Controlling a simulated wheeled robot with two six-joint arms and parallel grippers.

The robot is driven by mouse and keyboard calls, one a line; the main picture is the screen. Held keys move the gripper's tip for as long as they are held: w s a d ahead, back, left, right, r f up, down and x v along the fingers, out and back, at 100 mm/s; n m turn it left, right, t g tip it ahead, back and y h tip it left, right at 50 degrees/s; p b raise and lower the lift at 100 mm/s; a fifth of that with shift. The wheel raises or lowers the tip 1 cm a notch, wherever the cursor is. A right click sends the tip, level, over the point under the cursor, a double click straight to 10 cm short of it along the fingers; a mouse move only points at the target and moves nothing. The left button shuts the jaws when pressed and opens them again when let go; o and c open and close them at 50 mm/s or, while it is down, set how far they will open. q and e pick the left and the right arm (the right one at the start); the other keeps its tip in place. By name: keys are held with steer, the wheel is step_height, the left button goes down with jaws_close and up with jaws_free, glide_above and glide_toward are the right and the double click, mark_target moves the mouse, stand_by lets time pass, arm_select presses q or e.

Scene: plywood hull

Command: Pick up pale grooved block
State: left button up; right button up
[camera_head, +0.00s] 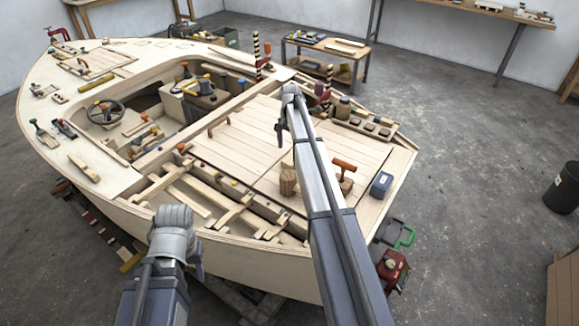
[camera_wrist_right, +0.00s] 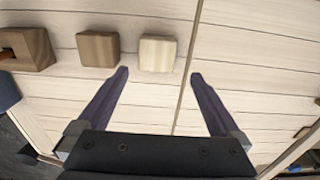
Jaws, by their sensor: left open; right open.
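The pale grooved block (camera_wrist_right: 158,53) sits on the planked deck in the right wrist view, just beyond my right fingertips and between their lines, nearer the left finger; no grooves are clear from above. A browner block (camera_wrist_right: 97,48) stands to its left. My right gripper (camera_wrist_right: 160,76) is open and empty, not touching either block. In the head view the right gripper (camera_head: 281,132) is over the deck. A wooden block (camera_head: 288,182) shows beside my right arm there; I cannot tell which of the two it is. My left gripper (camera_head: 199,266) is open near the hull's near edge.
An orange-handled wooden tool (camera_head: 344,170) and a blue box (camera_head: 381,185) stand on the deck right of my right arm. Open framing with crossbeams (camera_head: 190,195) lies to the left. A tray of small parts (camera_head: 370,124) is at the far right deck edge.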

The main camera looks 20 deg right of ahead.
mark_target(291, 158)
steer(key=shift+s+d+f+b, duration=0.1)
steer(key=shift+f+b, duration=1.3)
steer(key=shift+f, duration=0.15)
steer(key=shift+s+d+f+b, duration=0.1)
steer(key=shift+f+b, duration=1.25)
steer(key=shift+f, duration=0.2)
steer(key=shift+r, duration=0.1)
steer(key=shift+c, duration=0.2)
steer(key=c, duration=1.4)
